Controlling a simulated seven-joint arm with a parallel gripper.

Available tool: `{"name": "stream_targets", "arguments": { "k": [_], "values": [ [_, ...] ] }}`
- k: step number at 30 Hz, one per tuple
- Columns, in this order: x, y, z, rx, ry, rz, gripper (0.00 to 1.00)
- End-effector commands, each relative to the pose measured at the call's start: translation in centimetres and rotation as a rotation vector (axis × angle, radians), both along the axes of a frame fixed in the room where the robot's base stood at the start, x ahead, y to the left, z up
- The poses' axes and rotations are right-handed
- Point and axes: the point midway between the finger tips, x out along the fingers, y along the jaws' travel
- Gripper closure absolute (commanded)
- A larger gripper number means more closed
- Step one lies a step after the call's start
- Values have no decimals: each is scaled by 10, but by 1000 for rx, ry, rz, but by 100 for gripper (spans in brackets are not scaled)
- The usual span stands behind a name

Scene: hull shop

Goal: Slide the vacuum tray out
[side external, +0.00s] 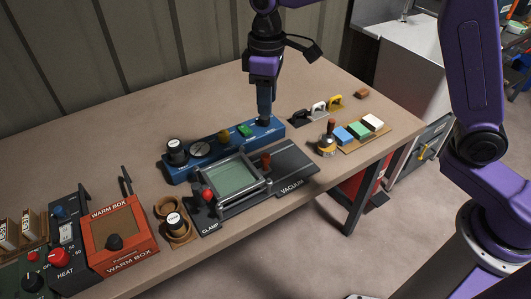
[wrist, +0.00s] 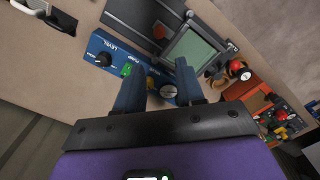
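The vacuum tray is the dark flat plate lettered VACUUM (side external: 290,184), lying at the right of the clamp frame. An orange-brown knob handle (side external: 266,160) stands on it and also shows in the wrist view (wrist: 160,32). The clamp frame (side external: 232,204) surrounds a pale green panel (side external: 233,178); a red knob (side external: 207,195) sits at its left. My gripper (side external: 264,120) points down over the right end of the blue console, behind the tray. In the wrist view its fingers (wrist: 161,76) are apart with nothing between them. The tray's underside is hidden.
The blue console (side external: 205,164) carries a gauge, a green button and knobs. An orange warm box (side external: 122,240) and heat unit (side external: 66,256) stand left. A wooden-handled tool (side external: 327,140) and coloured blocks (side external: 359,130) stand right. Bench in front of the tray is clear.

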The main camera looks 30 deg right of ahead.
Motion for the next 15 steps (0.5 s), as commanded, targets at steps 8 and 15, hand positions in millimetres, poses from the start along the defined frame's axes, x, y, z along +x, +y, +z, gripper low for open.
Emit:
{"name": "stream_targets", "arguments": {
  "k": [8,15],
  "values": [
    [4,1,-19,-3,4,-6,62],
    [4,0,-63,-4,6,-6,62]
  ]
}}
